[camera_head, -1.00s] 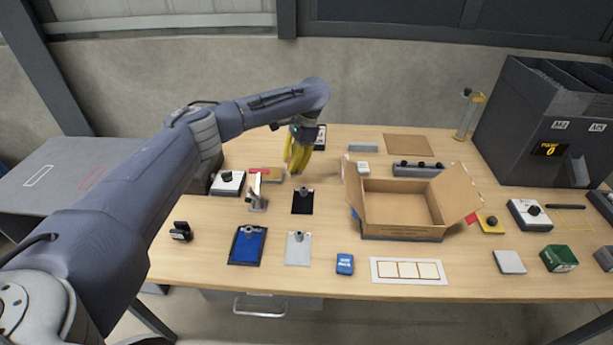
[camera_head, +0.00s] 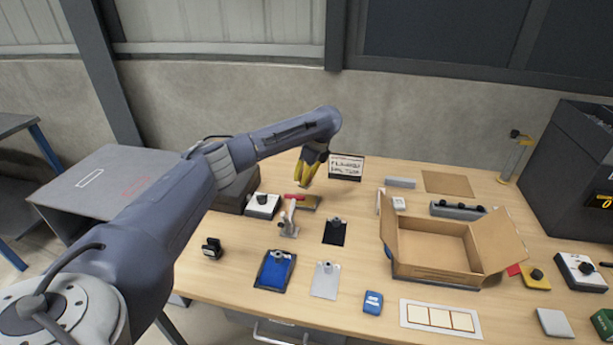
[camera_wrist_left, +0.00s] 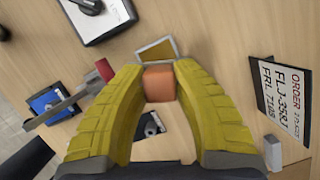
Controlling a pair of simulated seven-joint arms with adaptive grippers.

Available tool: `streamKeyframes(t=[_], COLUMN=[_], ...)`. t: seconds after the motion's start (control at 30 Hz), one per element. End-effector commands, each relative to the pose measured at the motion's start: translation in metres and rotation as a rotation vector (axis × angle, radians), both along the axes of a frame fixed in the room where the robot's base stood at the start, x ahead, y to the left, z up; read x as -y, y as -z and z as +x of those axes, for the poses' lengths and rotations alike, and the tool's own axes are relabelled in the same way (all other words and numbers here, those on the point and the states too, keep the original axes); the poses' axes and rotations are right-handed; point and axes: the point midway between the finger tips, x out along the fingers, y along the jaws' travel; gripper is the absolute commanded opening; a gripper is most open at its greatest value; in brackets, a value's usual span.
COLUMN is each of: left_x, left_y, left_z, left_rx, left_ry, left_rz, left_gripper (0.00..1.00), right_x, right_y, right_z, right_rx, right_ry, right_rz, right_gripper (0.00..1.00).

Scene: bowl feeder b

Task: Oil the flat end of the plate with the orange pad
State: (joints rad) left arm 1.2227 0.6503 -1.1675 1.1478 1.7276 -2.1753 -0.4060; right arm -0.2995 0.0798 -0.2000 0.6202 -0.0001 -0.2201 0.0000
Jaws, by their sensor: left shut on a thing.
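My left gripper (camera_head: 304,184) is above the back left of the table, its yellow fingers pointing down. In the left wrist view its fingers (camera_wrist_left: 158,84) are shut on an orange block (camera_wrist_left: 158,83), which looks like the orange pad. The pad is hidden in the head view. Just past it in the wrist view is a flat, pale-rimmed, yellow-brown piece (camera_wrist_left: 156,50); a brown piece shows near the clamp in the head view (camera_head: 313,203). I cannot tell which thing is the plate. My right gripper is not in view.
A red-handled clamp (camera_head: 289,220) stands left of a black mat (camera_head: 335,233). Blue (camera_head: 275,270) and pale (camera_head: 326,280) panels lie in front. An order sign (camera_head: 346,167) stands right of the gripper. An open cardboard box (camera_head: 437,248) fills the middle right.

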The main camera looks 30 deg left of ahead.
Motion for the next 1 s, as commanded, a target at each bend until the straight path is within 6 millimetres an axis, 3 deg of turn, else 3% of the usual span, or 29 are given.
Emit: streamKeyframes(t=[0.6, 1.0], left_x=[0.0, 0.0], left_y=[0.047, 0.057], left_z=[0.0, 0.0], left_rx=[-0.001, 0.0], left_ry=[0.001, 0.001], left_rz=[0.0, 0.0], left_gripper=[0.0, 0.0], right_x=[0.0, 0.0], right_y=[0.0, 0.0], right_z=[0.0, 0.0], right_rx=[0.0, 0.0], right_ry=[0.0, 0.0], right_rz=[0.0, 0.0], right_gripper=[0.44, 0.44])
